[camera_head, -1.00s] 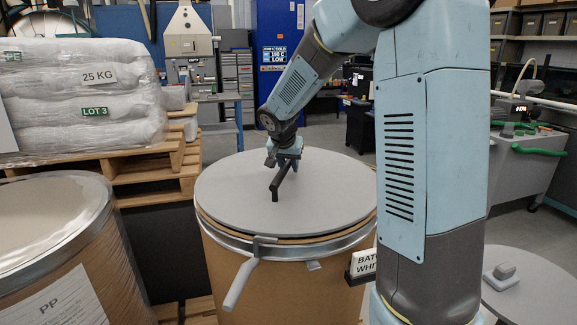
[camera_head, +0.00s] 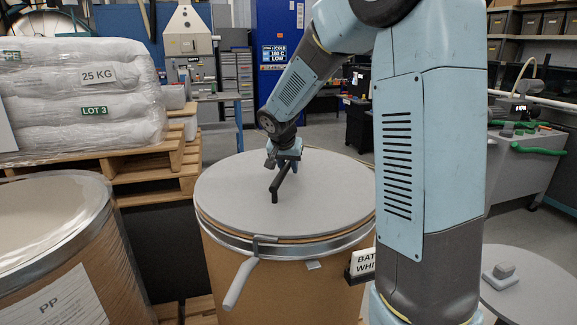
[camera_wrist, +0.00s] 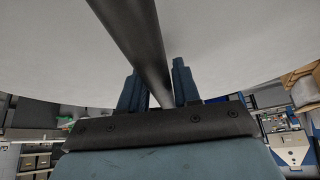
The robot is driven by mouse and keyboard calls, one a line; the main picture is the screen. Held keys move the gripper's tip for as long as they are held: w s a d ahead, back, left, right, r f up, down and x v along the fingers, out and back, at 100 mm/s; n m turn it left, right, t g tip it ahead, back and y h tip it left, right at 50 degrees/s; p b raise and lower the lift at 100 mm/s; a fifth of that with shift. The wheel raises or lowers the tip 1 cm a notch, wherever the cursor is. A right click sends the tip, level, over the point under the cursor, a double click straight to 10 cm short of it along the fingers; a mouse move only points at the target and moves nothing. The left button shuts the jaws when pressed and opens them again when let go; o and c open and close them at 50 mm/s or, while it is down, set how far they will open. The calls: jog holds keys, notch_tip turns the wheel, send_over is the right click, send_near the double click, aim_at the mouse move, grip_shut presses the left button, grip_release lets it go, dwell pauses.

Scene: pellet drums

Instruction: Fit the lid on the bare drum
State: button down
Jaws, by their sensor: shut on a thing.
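The grey round lid (camera_head: 325,195) lies over the top of the brown drum (camera_head: 270,285) in the middle of the head view. The lid looks nearly level, and its front edge is close to the drum's metal ring (camera_head: 325,246). Whether it is fully seated all round I cannot tell. My gripper (camera_head: 285,168) is above the lid, shut on its black bar handle (camera_head: 279,184). In the wrist view the handle (camera_wrist: 140,40) runs between the two blue fingers, with the pale lid (camera_wrist: 220,45) beyond. A grey lever (camera_head: 239,284) hangs outward at the drum's front.
A wrapped drum marked PP (camera_head: 55,225) stands at left. Wrapped sacks (camera_head: 85,90) lie on wooden pallets (camera_head: 155,170) behind it. A grey round top with a small block (camera_head: 502,272) is at lower right. A label sign (camera_head: 361,262) sits by the drum's right side.

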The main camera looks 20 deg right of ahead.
jog(key=shift+f, duration=0.25)
dwell(0.5)
jog(key=shift+c, duration=1.2)
grip_release()
jog(key=shift+f, duration=0.1)
jog(key=shift+r, duration=3.55)
